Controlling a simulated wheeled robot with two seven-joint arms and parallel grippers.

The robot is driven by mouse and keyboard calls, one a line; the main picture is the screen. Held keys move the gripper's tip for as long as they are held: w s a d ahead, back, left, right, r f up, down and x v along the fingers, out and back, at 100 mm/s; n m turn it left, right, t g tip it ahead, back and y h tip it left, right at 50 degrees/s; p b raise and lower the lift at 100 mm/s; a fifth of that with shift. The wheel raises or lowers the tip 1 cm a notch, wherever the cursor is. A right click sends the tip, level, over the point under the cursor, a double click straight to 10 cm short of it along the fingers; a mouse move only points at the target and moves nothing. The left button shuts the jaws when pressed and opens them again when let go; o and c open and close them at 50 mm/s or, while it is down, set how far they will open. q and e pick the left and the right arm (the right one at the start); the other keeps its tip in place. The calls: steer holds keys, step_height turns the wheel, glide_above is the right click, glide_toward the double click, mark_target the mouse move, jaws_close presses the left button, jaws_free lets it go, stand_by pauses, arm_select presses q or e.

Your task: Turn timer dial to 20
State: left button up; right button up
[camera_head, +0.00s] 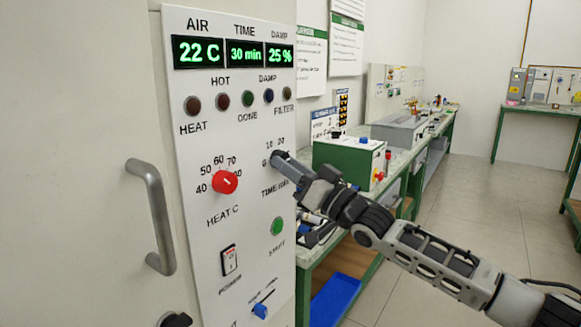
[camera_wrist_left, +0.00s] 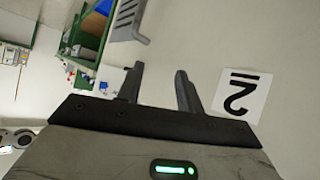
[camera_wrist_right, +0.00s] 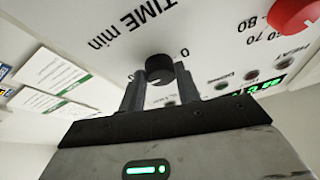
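The knob's pointer cannot be read. The time display (camera_head: 244,53) reads 30 min. My left gripper (camera_wrist_left: 158,85) is open and empty, away from the panel.
The red heat dial (camera_head: 224,182) is left of the timer dial. Below are a green button (camera_head: 277,226), a power switch (camera_head: 229,260) and a blue switch (camera_head: 261,311). A door handle (camera_head: 155,215) juts out at left. A green-framed bench (camera_head: 315,262) stands behind my right arm.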

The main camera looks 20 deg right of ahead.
steer(key=shift+n+g+y, duration=0.3)
steer(key=shift+n, duration=0.3)
arm_select(q)
steer(key=p, duration=0.2)
steer(key=r+p, duration=0.1)
steer(key=shift+s+a+r+m+p, duration=0.2)
steer(key=shift+a+m+p, duration=0.1)
steer(key=shift+a+p, duration=0.1)
arm_select(e)
steer(key=n+g+y, duration=0.1)
steer(key=n+g, duration=0.1)
steer(key=n, duration=0.3)
steer(key=n+g+y, duration=0.1)
steer(key=n+g, duration=0.1)
steer(key=n, duration=0.3)
steer(key=n+g+y, duration=0.1)
steer(key=n+g, duration=0.1)
steer(key=n, duration=0.2)
steer(key=shift+w+d+r+n, duration=0.2)
steer(key=shift+w+d+n, duration=0.1)
steer(key=shift+n, duration=0.1)
arm_select(q)
steer(key=shift+f, duration=0.15)
arm_select(e)
steer(key=shift+n+y, duration=0.3)
steer(key=o, duration=1)
steer(key=shift+c, duration=0.2)
arm_select(q)
steer(key=shift+d, duration=0.15)
steer(key=shift+r, duration=0.2)
